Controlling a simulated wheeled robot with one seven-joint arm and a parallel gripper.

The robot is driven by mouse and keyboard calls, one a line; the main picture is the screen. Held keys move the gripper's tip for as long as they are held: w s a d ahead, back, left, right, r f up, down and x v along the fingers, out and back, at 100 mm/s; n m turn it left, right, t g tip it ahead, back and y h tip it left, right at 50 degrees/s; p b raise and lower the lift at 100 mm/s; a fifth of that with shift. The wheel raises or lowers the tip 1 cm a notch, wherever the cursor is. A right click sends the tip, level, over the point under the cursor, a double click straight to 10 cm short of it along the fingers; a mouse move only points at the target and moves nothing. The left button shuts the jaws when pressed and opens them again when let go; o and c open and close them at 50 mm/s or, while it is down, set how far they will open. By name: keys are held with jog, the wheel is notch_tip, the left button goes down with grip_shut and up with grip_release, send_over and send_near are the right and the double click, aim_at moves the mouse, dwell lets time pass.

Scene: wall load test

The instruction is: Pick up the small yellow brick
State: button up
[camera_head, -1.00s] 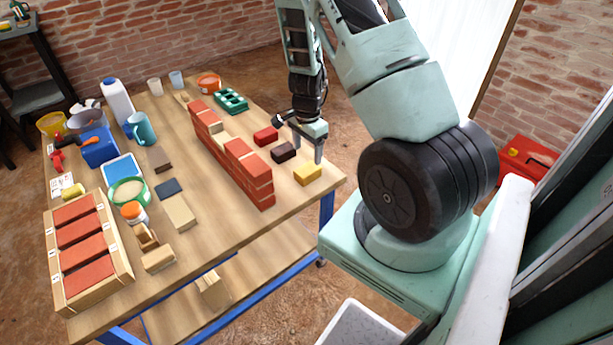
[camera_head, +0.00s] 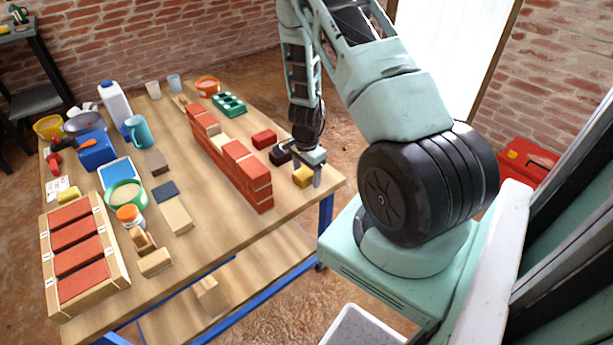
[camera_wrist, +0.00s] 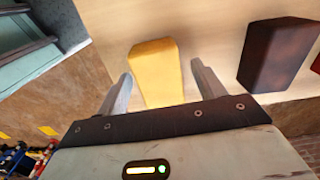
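The small yellow brick (camera_head: 302,177) lies on the table near its right corner, beside the dark brown brick (camera_head: 279,156). My gripper (camera_head: 307,178) is down at the yellow brick, with one finger in front of it in the head view. In the wrist view the yellow brick (camera_wrist: 156,72) lies between the two spread fingers of my gripper (camera_wrist: 160,82), with a gap visible on each side. The gripper is open and holds nothing. The dark brown brick (camera_wrist: 278,54) is to the right, outside the right finger.
A red brick (camera_head: 264,139) lies behind the dark one. A red brick wall (camera_head: 233,163) stands to the left. A green mould (camera_head: 229,104) is farther back. The table's edge (camera_head: 322,198) is close to the gripper.

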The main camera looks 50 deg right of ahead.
aim_at(306, 171)
jog(key=c, duration=1.1)
notch_tip(306, 171, up, 10)
jog(key=shift+r+p, duration=0.1)
jog(key=shift+p, duration=0.8)
